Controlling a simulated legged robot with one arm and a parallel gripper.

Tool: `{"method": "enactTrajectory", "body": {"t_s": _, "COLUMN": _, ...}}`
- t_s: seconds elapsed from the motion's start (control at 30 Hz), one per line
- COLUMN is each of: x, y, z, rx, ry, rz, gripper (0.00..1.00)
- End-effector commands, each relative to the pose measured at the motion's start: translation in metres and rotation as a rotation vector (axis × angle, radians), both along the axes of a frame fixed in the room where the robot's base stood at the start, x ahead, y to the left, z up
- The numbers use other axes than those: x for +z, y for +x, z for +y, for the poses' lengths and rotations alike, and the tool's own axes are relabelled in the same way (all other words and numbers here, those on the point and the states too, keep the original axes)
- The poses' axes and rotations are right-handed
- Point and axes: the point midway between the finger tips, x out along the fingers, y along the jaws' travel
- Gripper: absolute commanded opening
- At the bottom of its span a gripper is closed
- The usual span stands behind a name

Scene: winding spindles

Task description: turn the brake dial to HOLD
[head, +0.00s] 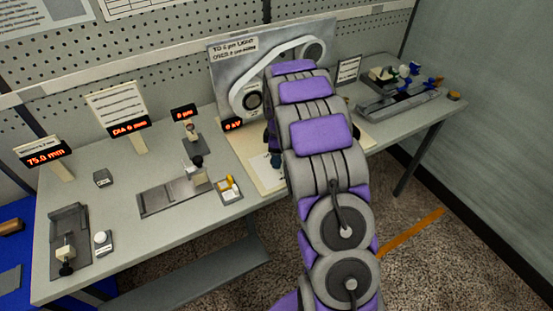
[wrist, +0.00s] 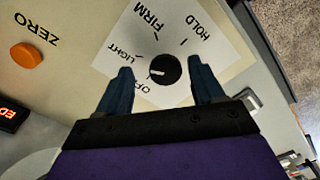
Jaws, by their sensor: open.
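The brake dial (wrist: 166,70) is a round black knob on a white label plate (wrist: 222,62), seen in the wrist view. Its white mark points left, near the OFF and LIGHT words; I cannot tell exactly which. FIRM is at the top and HOLD at the upper right. My gripper (wrist: 159,66) is open, with one dark blue finger on each side of the knob. The gaps to the knob are visible on both sides; contact is not seen. In the head view my arm hides the dial and most of the gripper.
An orange ZERO button (wrist: 27,55) sits left of the dial on the same pale panel. In the head view, an upright belt-and-pulley panel (head: 222,73) stands behind my arm.

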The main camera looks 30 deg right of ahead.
Motion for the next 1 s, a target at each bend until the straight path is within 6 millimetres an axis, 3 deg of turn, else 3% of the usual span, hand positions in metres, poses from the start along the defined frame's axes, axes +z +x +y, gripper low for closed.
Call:
{"method": "enactTrajectory", "body": {"t_s": 0.13, "x": -0.0102, "y": -0.0001, "z": 0.0055, "rx": 0.002, "ry": -0.005, "rz": 0.001, "gripper": 0.67}}
{"method": "enactTrajectory", "body": {"t_s": 0.47, "x": -0.0120, "y": 0.0001, "z": 0.0072, "rx": 0.002, "ry": -0.007, "rz": 0.000, "gripper": 0.67}}
{"method": "enactTrajectory", "body": {"t_s": 1.0, "x": -0.0123, "y": 0.0023, "z": 0.0053, "rx": 0.002, "ry": -0.008, "rz": -0.003, "gripper": 0.16}}
